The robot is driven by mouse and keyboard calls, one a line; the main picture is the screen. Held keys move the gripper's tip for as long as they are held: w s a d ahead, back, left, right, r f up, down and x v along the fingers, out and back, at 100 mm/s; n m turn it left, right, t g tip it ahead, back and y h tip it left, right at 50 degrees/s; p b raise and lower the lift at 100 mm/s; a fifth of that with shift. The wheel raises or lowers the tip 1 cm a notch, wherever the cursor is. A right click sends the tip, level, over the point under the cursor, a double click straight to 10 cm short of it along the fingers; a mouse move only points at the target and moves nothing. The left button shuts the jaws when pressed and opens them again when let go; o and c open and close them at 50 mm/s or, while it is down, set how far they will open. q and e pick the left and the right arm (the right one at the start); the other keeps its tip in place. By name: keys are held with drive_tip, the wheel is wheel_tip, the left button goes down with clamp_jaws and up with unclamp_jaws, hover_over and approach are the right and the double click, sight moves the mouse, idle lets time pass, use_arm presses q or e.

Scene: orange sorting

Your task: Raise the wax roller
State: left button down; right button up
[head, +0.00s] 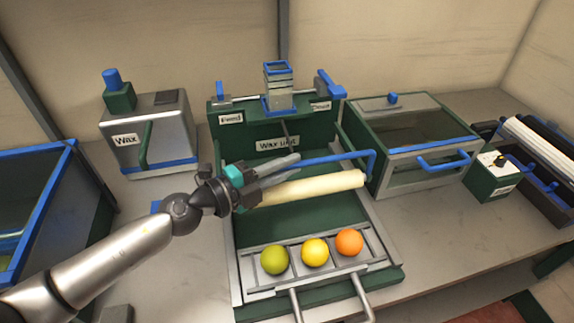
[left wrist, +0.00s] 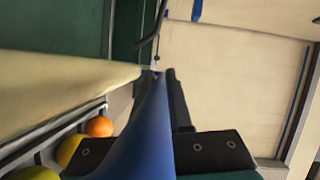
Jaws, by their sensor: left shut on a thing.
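The wax roller (head: 325,186) is a cream cylinder lying across the green wax unit (head: 222,143). A blue bar handle (head: 338,157) runs along it and bends down at its right end. My left gripper (head: 290,165) is shut on the blue handle, near its left part. In the left wrist view the blue handle (left wrist: 150,130) runs between the dark fingers, and the cream roller (left wrist: 50,85) is beside it on the left. My right gripper is not in view.
A green, a yellow and an orange fruit (head: 349,242) sit in a slotted tray in front of the roller. A wax box (head: 165,140) stands at the left. A lidded green box (head: 410,135) stands close on the right. Bare counter (head: 440,225) lies to the front right.

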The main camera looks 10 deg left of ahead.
use_arm(q)
drive_tip(key=shift+w+r+p, duration=0.1)
drive_tip(key=shift+r+p, duration=0.25)
drive_tip(key=shift+p, duration=0.2)
drive_tip(key=shift+w+a+r+n+g+y+p, duration=0.1)
drive_tip(key=shift+w+a+r+n+g+p, duration=0.45)
drive_tip(key=shift+w+r+p, duration=1.75)
drive_tip(key=shift+w+a+r+n+g+y+p, duration=0.1)
drive_tip(key=shift+w+a+r+n+p, duration=0.95)
drive_tip(key=shift+p, duration=2.5)
drive_tip(key=shift+w+a+r+n+g+y+p, duration=0.1)
drive_tip(key=shift+w+a+r+n+g+p, duration=0.45)
drive_tip(key=shift+r+p, duration=1.9)
drive_tip(key=shift+w+d+f+p, duration=0.25)
drive_tip(key=shift+w+f+p, duration=0.15)
drive_tip(key=shift+w+p, duration=0.1)
drive_tip(key=c, duration=0.9)
unclamp_jaws()
drive_tip(key=shift+w+f, duration=0.1)
drive_tip(key=shift+o, duration=0.3)
drive_tip(key=shift+f, duration=0.1)
